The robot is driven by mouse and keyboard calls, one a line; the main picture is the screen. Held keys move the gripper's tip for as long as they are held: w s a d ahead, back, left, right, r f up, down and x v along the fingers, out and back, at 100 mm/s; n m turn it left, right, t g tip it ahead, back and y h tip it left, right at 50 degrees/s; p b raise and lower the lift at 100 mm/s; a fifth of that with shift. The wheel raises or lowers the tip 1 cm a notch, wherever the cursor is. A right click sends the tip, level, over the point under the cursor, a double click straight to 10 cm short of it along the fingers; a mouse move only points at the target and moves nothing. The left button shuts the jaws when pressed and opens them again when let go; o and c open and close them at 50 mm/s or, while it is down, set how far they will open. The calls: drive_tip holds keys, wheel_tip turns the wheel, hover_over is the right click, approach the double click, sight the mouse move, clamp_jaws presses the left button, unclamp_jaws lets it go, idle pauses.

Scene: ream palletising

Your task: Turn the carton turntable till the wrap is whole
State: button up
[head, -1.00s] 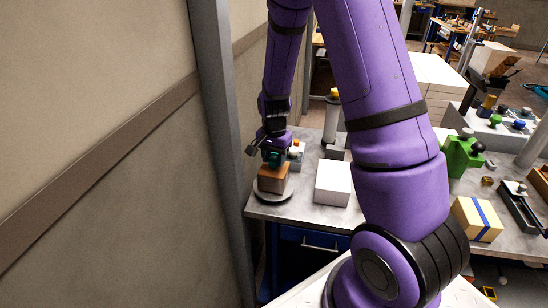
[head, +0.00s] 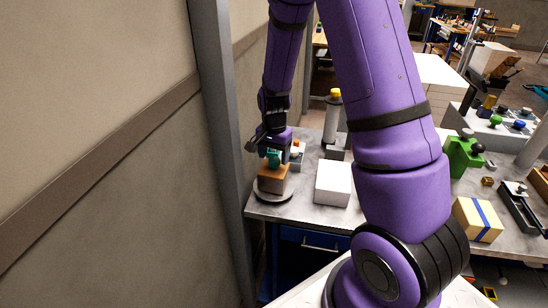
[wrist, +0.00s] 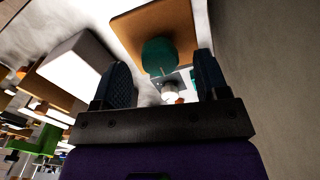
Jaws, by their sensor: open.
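The brown carton (head: 272,180) sits on the round grey turntable (head: 273,197) at the bench's left end. A teal knob (head: 273,156) stands on top of the carton. In the wrist view the carton's orange-brown top (wrist: 130,32) fills the upper middle, with the teal knob (wrist: 160,56) on it. My gripper (head: 272,146) is just above the carton, pointing down at the knob. In the wrist view my gripper (wrist: 162,62) is open, one finger on each side of the knob, with gaps showing. The carton's far sides are hidden, and I cannot tell the wrap's state.
A white box (head: 333,184) stands right of the turntable. A grey post with a yellow top (head: 334,120) is behind it. A yellow box with a blue band (head: 478,219) and a green device (head: 463,158) are further right. A wall and grey upright (head: 222,140) bound the left.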

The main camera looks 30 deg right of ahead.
wheel_tip(320, 180, up, 10)
drive_tip(key=shift+f, duration=0.2)
idle(0.6)
drive_tip(key=s+a+r+n+t, duration=0.1)
drive_tip(key=s+a+r+n, duration=0.15)
drive_tip(key=s+r, duration=0.45)
drive_tip(key=s+a+r+n+t, duration=0.2)
drive_tip(key=s+r+n, duration=0.2)
drive_tip(key=r, duration=0.5)
drive_tip(key=s+a+r+n+t, duration=0.1)
drive_tip(key=s+r+n, duration=0.1)
drive_tip(key=s, duration=0.5)
drive_tip(key=s+a+r+n+t, duration=0.1)
drive_tip(key=s+r+n, duration=0.2)
drive_tip(key=s, duration=0.4)
drive_tip(key=shift+s+r, duration=0.25)
